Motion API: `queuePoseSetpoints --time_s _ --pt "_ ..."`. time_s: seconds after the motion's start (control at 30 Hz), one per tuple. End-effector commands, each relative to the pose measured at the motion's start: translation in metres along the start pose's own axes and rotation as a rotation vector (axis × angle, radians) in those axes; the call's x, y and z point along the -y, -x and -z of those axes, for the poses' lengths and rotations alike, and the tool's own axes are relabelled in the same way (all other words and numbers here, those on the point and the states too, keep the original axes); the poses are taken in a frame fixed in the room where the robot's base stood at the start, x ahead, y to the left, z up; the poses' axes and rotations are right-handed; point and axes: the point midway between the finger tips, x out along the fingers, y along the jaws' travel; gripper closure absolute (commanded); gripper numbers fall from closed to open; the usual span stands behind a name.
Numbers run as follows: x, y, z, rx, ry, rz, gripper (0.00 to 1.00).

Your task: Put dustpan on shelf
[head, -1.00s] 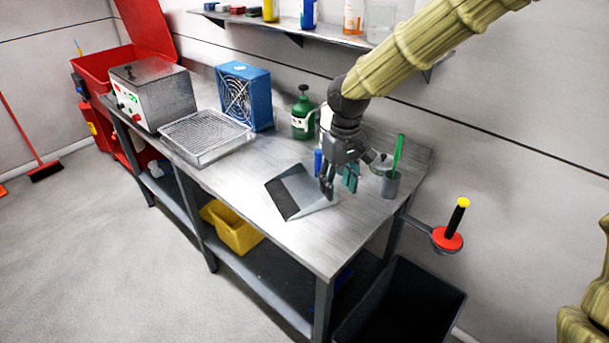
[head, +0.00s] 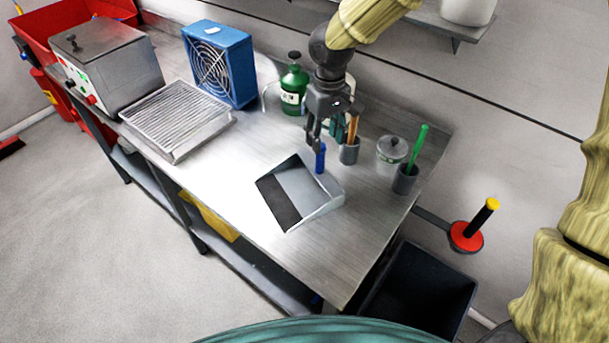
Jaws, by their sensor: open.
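The dustpan (head: 318,203), a grey metal pan with a dark front part and an upright blue handle (head: 320,160), lies on the steel workbench (head: 260,150). My gripper (head: 321,143) is open and points down just above the handle in the picture. Its fingers overlap the handle's top, and I cannot tell whether they touch it. A wall shelf (head: 432,16) shows at the top, partly cut off and partly behind my arm. The bench also has a lower shelf (head: 270,268).
Behind the dustpan stand a green bottle (head: 294,88), a cup with an orange-handled tool (head: 349,150), a lidded pot (head: 391,152) and a cup with a green stick (head: 405,180). A blue fan (head: 220,65) and wire-topped tray (head: 178,120) stand left. A black bin (head: 420,290) is below right.

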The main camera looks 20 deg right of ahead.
Motion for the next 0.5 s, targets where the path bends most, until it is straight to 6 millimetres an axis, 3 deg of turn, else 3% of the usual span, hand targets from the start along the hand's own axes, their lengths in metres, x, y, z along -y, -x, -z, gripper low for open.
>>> queuePoseSetpoints --time_s 0.2,0.5 --pt "-0.004 -0.025 0.016 0.015 -0.001 0.003 0.53" --pt "-0.005 -0.043 0.028 0.024 -0.001 0.007 0.53"
